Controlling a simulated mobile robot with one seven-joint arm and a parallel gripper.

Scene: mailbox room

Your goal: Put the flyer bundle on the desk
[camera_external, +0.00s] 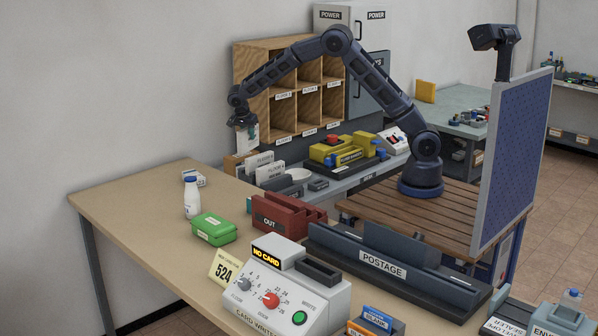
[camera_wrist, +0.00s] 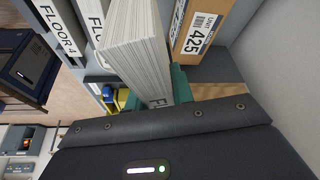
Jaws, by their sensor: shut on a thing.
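The flyer bundle (camera_wrist: 132,45), a thick white stack of sheets, is held in my gripper (camera_wrist: 152,92) in the wrist view. The teal finger pads show on either side of its near end. In the external view my gripper (camera_external: 243,123) is at the left end of the arm, in front of the wooden pigeonholes. The bundle (camera_external: 246,138) hangs below it, above the upright floor cards. The desk (camera_external: 130,215) is the tan tabletop at the left, lower and nearer the camera than the bundle.
On the desk stand a white bottle (camera_external: 192,197), a green box (camera_external: 213,229), a red OUT tray (camera_external: 280,214) and a card writer (camera_external: 270,290). Its left part is clear. A brown 425 parcel (camera_wrist: 196,38) and a FLOOR 4 card (camera_wrist: 56,28) are close to the bundle.

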